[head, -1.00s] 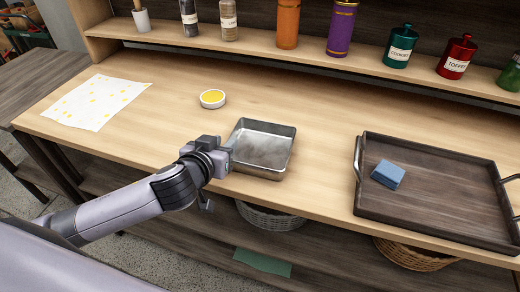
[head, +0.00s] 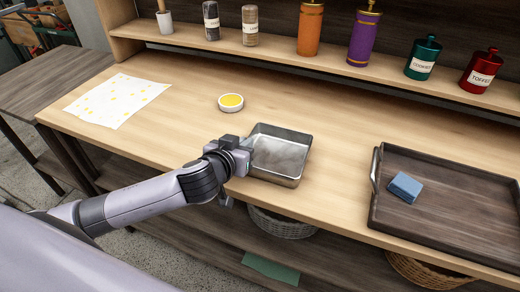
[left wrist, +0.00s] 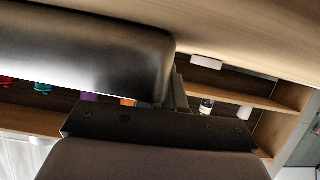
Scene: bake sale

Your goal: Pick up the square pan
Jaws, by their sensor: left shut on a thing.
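The square pan (head: 282,157) is a shallow, empty, grey metal pan near the front edge of the wooden counter. My left gripper (head: 249,152) is shut on its left wall. I cannot tell whether the pan's base touches the counter. In the left wrist view, the pan (left wrist: 80,55) fills the upper left as a dark, blurred metal shape. The gripper (left wrist: 178,95) meets its edge there. My right gripper is not in view.
A dark wooden tray (head: 450,215) with a blue block (head: 406,187) is on the right. A white bowl with yellow contents (head: 231,102) sits behind the pan. A spotted white sheet (head: 115,98) lies at left. Canisters (head: 423,57) line the back shelf. Counter between pan and tray is clear.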

